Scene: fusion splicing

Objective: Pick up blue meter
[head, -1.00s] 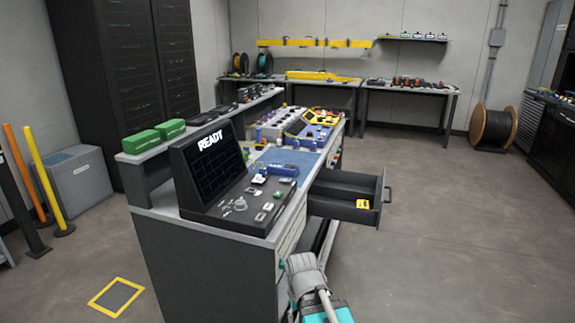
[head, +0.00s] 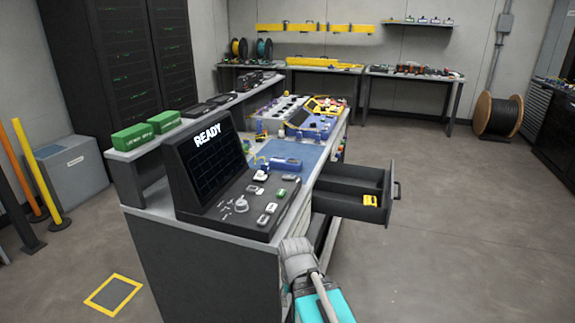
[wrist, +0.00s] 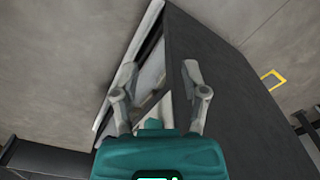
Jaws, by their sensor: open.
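A small blue device (head: 286,163), which looks like the blue meter, lies on the blue mat (head: 305,152) on the workbench, beyond the black console. A second blue unit (head: 322,123) stands further back on the bench, beside yellow parts; I cannot tell its exact kind. My gripper (wrist: 158,72) is open and empty in the wrist view. It is beside the dark end of the workbench, with no meter in view there. In the head view my grey and teal arm shows at the bottom centre, and the fingertips cannot be made out.
The black console (head: 225,185) reading READY fills the bench's near end. An open drawer (head: 345,205) juts out right, holding a yellow item (head: 370,201). Green boxes (head: 132,138) stand on the raised shelf at left. The floor right of the drawer is clear.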

